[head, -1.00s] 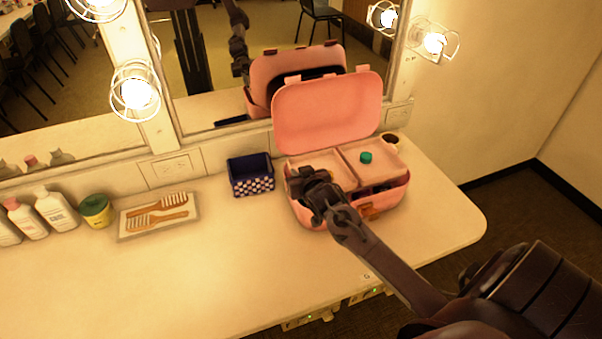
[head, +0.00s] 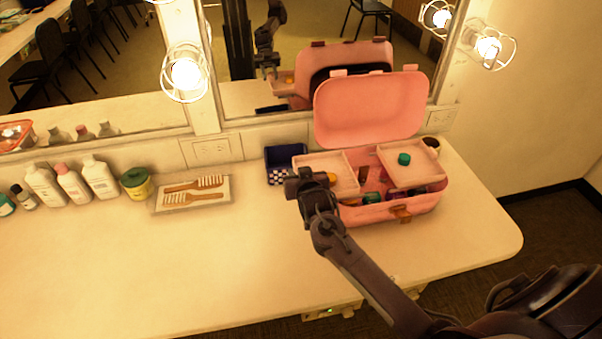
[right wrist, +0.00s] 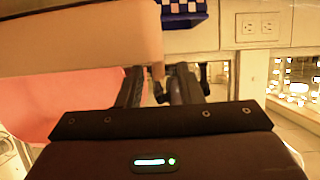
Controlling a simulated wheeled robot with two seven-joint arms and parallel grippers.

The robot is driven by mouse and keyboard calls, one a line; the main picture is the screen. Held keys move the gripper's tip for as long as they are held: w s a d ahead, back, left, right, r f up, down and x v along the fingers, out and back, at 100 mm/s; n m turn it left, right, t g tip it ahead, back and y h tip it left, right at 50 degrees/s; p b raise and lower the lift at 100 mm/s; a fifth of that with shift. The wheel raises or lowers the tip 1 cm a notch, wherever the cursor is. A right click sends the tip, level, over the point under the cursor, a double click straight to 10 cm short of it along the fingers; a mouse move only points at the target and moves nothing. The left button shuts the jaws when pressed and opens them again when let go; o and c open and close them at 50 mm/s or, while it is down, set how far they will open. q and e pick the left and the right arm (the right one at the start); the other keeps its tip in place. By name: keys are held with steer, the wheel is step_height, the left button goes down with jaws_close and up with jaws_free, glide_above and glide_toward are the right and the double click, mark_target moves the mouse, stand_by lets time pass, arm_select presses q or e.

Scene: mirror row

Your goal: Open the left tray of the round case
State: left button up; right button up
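The pink case (head: 352,216) stands on the counter with its rounded lid (head: 372,108) raised. Its left tray (head: 340,160) sits out to the left, apart from the right tray (head: 425,177), and the gap shows the case's inside with small coloured items. A yellow-orange item (head: 332,178) is at the left tray, and a green round item (head: 404,159) lies in the right tray. My right gripper (head: 298,183) is at the left tray's front left end. In the right wrist view its fingers (right wrist: 157,82) are apart, close by the tray's wall (right wrist: 80,38). Contact is unclear. My left gripper is out of view.
Combs on a pale mat (head: 160,209), a green-lidded jar (head: 136,184) and several bottles (head: 72,184) are farther left. A dark cup (head: 432,145) is behind the case. The front left counter (head: 150,270) is clear.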

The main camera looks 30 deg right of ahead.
steer(key=b+v, duration=0.1)
steer(key=v, duration=0.6)
steer(key=shift+s, duration=0.35)
steer(key=shift+a+r, duration=0.1)
stand_by(0.4)
